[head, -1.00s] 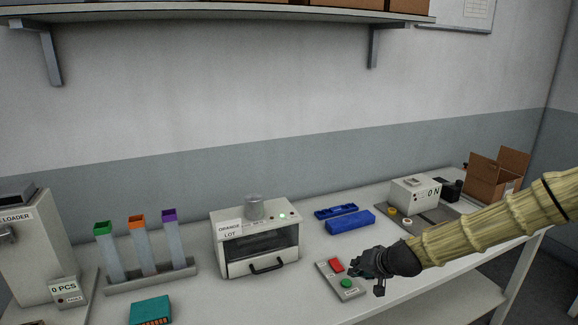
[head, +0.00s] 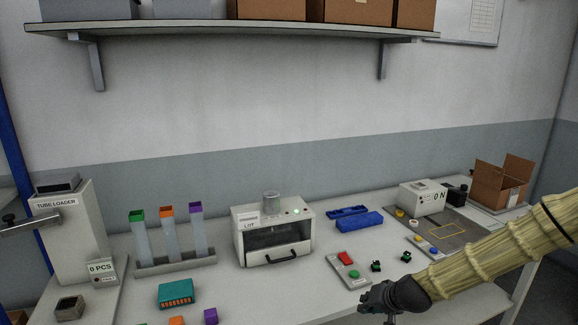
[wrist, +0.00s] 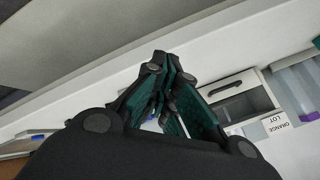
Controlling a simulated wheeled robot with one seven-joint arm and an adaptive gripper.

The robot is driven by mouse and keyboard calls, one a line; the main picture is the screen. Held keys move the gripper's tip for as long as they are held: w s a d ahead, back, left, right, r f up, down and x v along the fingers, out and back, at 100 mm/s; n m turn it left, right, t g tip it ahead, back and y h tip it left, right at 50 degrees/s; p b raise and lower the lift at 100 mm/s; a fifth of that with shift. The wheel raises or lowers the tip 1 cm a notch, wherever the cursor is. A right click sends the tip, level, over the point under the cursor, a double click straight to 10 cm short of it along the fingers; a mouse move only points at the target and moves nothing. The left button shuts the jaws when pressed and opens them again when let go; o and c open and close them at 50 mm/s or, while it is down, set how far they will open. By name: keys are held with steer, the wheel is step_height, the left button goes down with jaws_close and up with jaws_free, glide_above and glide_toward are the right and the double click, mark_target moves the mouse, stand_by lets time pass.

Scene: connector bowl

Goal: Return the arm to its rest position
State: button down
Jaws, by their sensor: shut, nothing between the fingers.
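My gripper (head: 376,300) is at the front edge of the white bench, right of centre in the head view, at the end of my tan-sleeved arm. In the wrist view, its dark fingers with green inner pads (wrist: 166,82) come together at the tips, with nothing between them. The gripper stands apart from the bench things. The nearest is a grey button plate (head: 346,267) with a red and a green button, behind and left of it.
A white oven-like box (head: 240,256) labelled orange lot stands mid-bench. Left are tubes in a rack (head: 176,266), a tube loader (head: 72,235) and a teal block (head: 175,294). Right are blue cases (head: 360,222), a white device (head: 423,198) and a cardboard box (head: 500,183). A shelf (head: 230,31) hangs above.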

steer(key=s+a+f+g+h, duration=0.1)
steer(key=s+a+f+g, duration=0.1)
steer(key=s+f, duration=0.95)
steer(key=s+f+n+g+h, duration=0.1)
steer(key=s+f, duration=0.3)
steer(key=s, duration=0.7)
steer(key=s+d+f+n+g, duration=0.1)
steer(key=s+f, duration=0.3)
steer(key=s, duration=0.7)
steer(key=s+d+f+n+g+h+b, duration=0.1)
steer(key=s+f+g, duration=0.2)
steer(key=s, duration=0.9)
steer(key=shift+f+h, duration=0.3)
steer(key=shift+f, duration=0.45)
